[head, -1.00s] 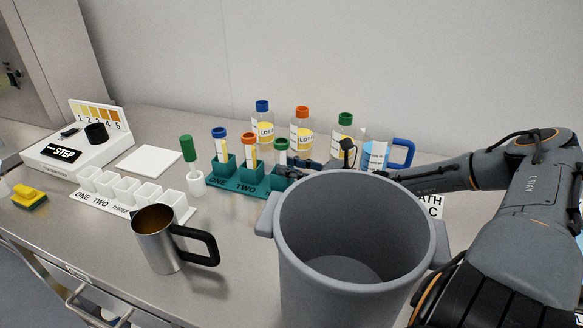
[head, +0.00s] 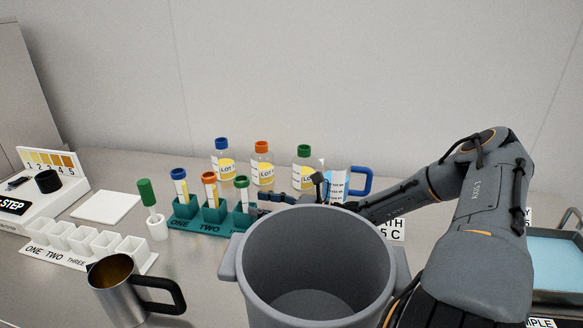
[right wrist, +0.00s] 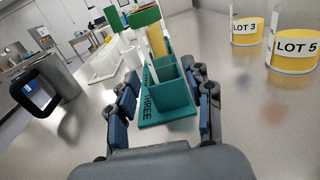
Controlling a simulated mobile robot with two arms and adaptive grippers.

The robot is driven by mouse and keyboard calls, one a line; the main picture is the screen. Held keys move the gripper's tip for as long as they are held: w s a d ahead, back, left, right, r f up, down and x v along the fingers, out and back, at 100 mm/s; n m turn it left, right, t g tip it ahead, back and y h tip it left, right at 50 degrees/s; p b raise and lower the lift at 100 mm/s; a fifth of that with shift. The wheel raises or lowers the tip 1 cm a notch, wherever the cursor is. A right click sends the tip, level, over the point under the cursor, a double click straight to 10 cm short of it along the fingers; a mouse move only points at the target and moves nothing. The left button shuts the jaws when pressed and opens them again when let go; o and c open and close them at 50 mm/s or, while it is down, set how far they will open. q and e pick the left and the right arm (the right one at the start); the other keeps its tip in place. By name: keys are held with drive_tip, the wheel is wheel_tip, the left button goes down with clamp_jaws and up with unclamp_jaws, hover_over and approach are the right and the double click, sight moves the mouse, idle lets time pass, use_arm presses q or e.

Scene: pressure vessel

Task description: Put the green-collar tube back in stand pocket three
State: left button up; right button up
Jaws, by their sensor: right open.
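My right gripper (head: 272,201) is just right of that tube, partly hidden behind the grey bin. In the right wrist view my right gripper (right wrist: 166,108) is open and empty, its fingers on either side of the near end of the stand (right wrist: 165,112), marked THREE. The green collar (right wrist: 143,16) shows beyond. My left gripper is not in view.
Blue-collar (head: 179,182) and orange-collar (head: 209,185) tubes stand in the other pockets. Several lot bottles (head: 262,165) and a blue-handled mug (head: 338,185) are behind. A large grey bin (head: 312,262) and a steel mug (head: 120,290) are in front.

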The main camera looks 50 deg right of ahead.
drive_tip(key=v, duration=0.9)
drive_tip(key=shift+s, duration=0.2)
drive_tip(key=shift+r, duration=0.1)
